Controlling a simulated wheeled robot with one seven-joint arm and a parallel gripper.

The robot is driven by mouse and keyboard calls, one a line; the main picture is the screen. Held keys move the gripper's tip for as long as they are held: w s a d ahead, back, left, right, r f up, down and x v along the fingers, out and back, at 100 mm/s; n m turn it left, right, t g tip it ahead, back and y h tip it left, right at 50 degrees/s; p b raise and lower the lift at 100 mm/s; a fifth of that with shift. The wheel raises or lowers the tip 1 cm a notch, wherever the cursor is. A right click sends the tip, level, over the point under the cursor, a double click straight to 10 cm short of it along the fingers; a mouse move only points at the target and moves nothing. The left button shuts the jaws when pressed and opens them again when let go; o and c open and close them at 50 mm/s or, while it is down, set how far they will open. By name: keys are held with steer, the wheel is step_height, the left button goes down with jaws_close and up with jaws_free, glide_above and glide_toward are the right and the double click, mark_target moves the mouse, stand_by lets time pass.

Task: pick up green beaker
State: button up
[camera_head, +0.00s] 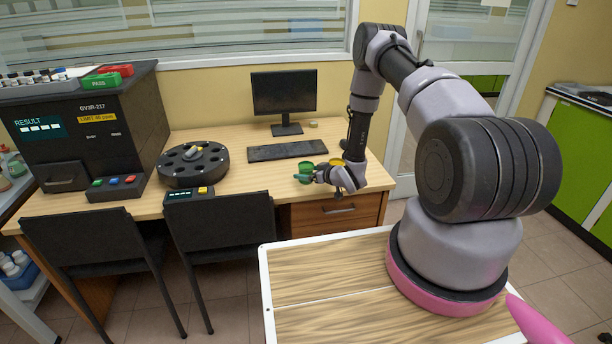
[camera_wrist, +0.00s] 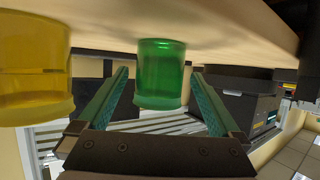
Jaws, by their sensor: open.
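The green beaker (camera_head: 306,167) stands on the desk near its right end, in front of the keyboard. In the wrist view, which is upside down, the green beaker (camera_wrist: 161,76) hangs from the desk top at the picture's centre. My gripper (camera_head: 311,177) is open and level, low over the desk, close to the beaker. In the wrist view its two teal finger pads (camera_wrist: 160,85) show to the left and right of the green beaker, with gaps on both sides. I cannot tell how far the beaker sits between them. Nothing is held.
A yellow beaker (camera_head: 337,162) stands just right of the green one, partly behind my wrist; it is large at the left of the wrist view (camera_wrist: 35,70). A keyboard (camera_head: 287,150), a monitor (camera_head: 284,93), a round black rack (camera_head: 192,166) and a dark analyser (camera_head: 85,130) also occupy the desk.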

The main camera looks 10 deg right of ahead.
mark_target(301, 171)
steer(key=x, duration=0.4)
steer(key=shift+w+a, duration=0.15)
steer(key=shift+w, duration=0.2)
steer(key=c, duration=1.5)
